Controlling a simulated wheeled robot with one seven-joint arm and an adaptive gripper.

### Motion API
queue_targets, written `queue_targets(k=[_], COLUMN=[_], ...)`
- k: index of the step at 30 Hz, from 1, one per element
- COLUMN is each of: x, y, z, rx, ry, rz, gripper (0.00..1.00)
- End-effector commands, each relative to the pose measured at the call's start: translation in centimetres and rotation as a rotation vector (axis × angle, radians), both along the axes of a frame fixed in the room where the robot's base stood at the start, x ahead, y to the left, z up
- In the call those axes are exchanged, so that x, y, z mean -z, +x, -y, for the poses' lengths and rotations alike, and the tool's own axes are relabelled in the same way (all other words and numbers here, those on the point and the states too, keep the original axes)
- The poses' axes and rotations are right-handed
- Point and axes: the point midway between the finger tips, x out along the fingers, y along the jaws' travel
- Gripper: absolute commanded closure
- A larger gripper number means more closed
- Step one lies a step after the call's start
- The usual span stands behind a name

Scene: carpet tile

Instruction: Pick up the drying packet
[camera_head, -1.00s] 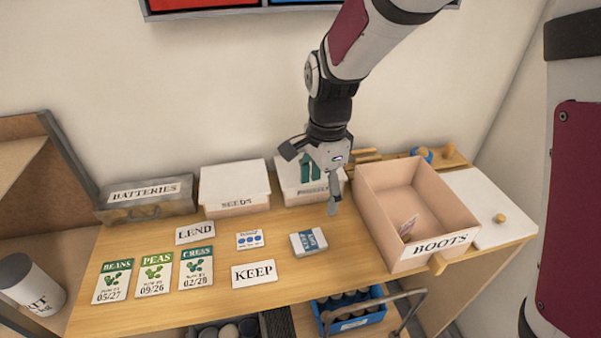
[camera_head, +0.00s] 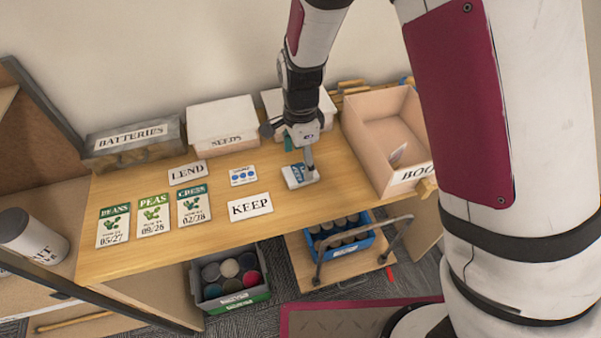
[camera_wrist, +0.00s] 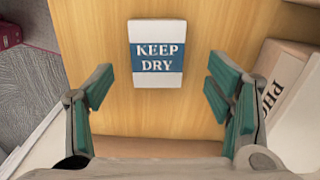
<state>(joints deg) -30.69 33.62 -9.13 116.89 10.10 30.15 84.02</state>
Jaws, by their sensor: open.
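The drying packet (camera_head: 296,178) lies flat on the wooden worktop, white with a blue band. In the wrist view its band reads KEEP DRY, and the packet (camera_wrist: 157,78) lies toward the far side of the space between my fingers. My gripper (camera_head: 300,158) points down just above and behind the packet, partly covering it in the head view. Its two green-padded fingers (camera_wrist: 160,90) are spread wide, with nothing between them touching.
The BOOTS box (camera_head: 391,128) stands close on the right with a card inside. KEEP (camera_head: 250,207) and LEND (camera_head: 187,172) labels, a blue-dotted card (camera_head: 243,175) and seed packets lie left. SEEDS (camera_head: 222,119) and BATTERIES (camera_head: 133,142) boxes line the back.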

Motion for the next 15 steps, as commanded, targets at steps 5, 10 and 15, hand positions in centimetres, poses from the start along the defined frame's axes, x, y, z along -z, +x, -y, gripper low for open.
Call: queue_targets(k=[5,10,15], x=[2.6,3.8,3.9], y=[-0.4,-0.3,-0.3], z=[0.0,0.0,0.0], rx=[0.001,0.001,0.001], ry=[-0.001,0.0,0.0], rz=[-0.003,-0.001,0.0], gripper=[0.27,0.27,0.27])
